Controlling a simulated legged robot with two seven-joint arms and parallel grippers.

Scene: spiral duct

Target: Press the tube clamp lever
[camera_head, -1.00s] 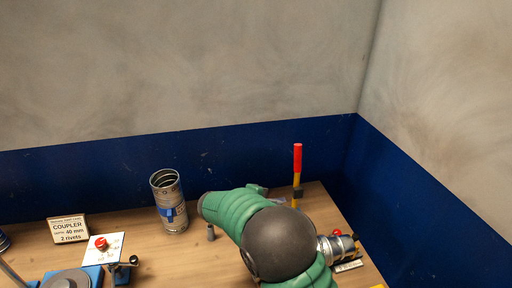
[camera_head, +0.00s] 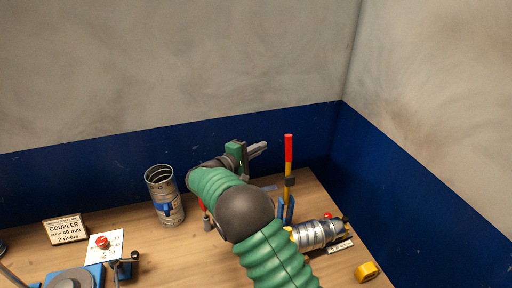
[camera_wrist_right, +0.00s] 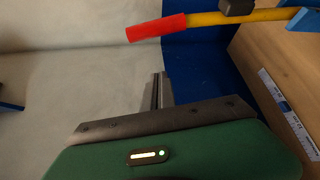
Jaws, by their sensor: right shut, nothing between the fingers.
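The lever stands upright at the back right of the bench, with a red grip (camera_head: 288,148) on a yellow bar (camera_head: 288,188) and a blue bracket at its foot. In the right wrist view the red grip (camera_wrist_right: 156,28) and yellow bar lie across the top, beyond the fingers. My right gripper (camera_head: 259,149) is shut and empty, just left of the red grip in the head view and apart from it in the wrist view. It also shows in the wrist view (camera_wrist_right: 161,90). A silver spiral tube (camera_head: 316,234) lies right of my arm. My left gripper is out of view.
An upright metal tube with a blue band (camera_head: 164,190) stands left of my arm. A coupler sign (camera_head: 65,230), a white panel with a red button (camera_head: 103,242) and a yellow object (camera_head: 367,271) are on the bench. A blue and grey wall is close behind.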

